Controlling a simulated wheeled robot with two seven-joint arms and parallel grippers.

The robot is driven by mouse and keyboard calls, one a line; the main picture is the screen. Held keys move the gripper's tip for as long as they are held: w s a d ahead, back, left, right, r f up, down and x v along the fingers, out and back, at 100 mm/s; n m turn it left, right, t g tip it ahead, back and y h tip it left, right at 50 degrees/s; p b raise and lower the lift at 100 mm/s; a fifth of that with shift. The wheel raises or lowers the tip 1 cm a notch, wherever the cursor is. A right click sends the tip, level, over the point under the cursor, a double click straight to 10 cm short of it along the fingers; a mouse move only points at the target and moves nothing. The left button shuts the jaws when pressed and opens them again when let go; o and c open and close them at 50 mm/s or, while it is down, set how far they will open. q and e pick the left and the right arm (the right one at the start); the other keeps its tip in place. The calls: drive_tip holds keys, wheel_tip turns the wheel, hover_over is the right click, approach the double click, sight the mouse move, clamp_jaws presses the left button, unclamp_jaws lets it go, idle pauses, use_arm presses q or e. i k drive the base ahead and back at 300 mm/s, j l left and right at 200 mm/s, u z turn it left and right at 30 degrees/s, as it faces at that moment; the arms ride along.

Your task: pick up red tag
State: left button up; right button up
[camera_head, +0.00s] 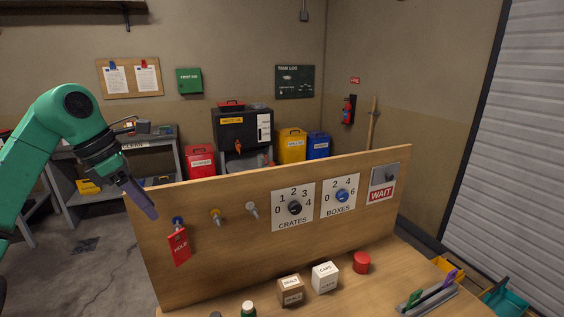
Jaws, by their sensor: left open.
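A red tag (179,247) marked HOLD hangs from a blue hook (177,221) at the left end of the upright wooden board (225,262). My left gripper (150,212) is open and empty, pointing down to the right, just left of and slightly above the hook. It appears apart from the tag. My right gripper is not in view.
Small boxes (325,277) and a red cylinder (361,263) stand on the table below.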

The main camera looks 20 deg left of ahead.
sight(180, 249)
drive_tip(key=k+j, duration=0.1)
drive_tip(key=k, duration=0.65)
drive_tip(key=k+j, duration=0.1)
drive_tip(key=k, duration=0.65)
